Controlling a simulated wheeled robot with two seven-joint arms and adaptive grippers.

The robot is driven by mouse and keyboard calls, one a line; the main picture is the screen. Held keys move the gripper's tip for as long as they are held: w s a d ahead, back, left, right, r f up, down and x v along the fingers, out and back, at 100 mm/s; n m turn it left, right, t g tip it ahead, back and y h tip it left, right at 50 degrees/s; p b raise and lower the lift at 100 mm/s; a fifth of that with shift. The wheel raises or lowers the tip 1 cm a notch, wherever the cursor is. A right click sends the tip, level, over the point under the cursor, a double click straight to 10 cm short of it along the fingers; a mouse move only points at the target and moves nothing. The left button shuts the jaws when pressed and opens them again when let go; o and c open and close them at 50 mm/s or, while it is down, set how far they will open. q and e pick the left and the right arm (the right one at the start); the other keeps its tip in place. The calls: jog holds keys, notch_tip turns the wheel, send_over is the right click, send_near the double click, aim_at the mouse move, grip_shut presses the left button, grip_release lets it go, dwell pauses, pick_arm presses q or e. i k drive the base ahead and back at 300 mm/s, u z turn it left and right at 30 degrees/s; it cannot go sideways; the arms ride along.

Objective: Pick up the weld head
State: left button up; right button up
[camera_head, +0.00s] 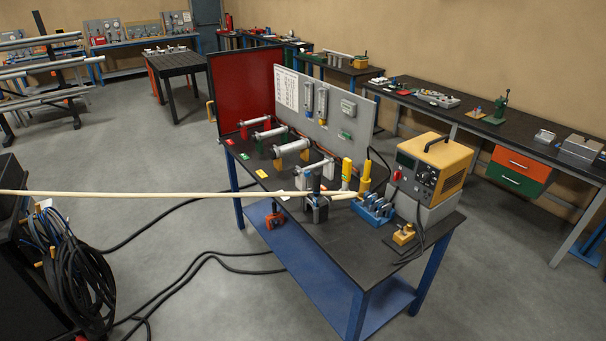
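The weld head cannot be picked out for certain. One candidate is a yellow-handled tool (364,180) standing upright at the blue block (373,209) on the workbench (345,247). Another upright yellow piece (346,172) stands just left of it. A dark and grey clamp-like device (317,207) stands further left on the bench, partly hidden by a long pale rod (180,193). The rod comes in from the left edge and ends near the blue block. Neither of my grippers shows in the head view.
A yellow power unit (436,165) stands on a grey box at the bench's right. Several grey tubes on stands (292,149) fill the left part. A red panel (240,90) and grey board (345,105) rise behind.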

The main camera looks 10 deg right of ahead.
aim_at(321, 213)
jog(key=z, duration=0.2)
jog(key=i, duration=1.2)
jog(key=z, duration=0.05)
